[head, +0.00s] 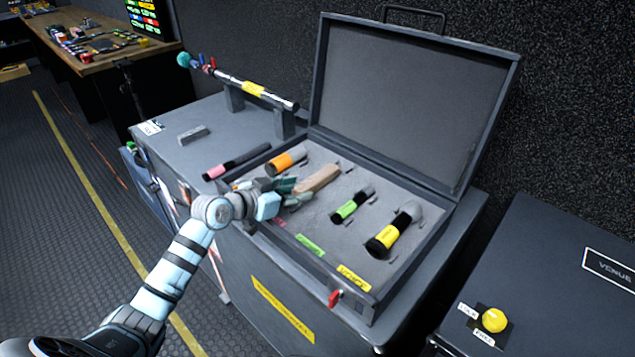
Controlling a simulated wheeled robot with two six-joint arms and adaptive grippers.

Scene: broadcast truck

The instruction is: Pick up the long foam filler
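A long tan block (318,178), which looks like the long foam filler, lies in the open grey case (372,290), in the slot between the orange-banded and green-banded microphones. My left gripper (291,191) is low over the case at the block's near-left end. Its dark fingertips are at that end, one on either side as far as I can see. I cannot tell whether they touch or grip it. The gripper hides part of the block's end and the foam below. My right gripper is out of view.
Microphones with orange (284,161), green (351,205) and yellow (394,232) bands sit in the case. A pink-banded microphone (228,165) lies left of it. The raised lid (408,95) stands behind. A boom pole (250,88) rests on supports. A yellow knob (494,320) is at right.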

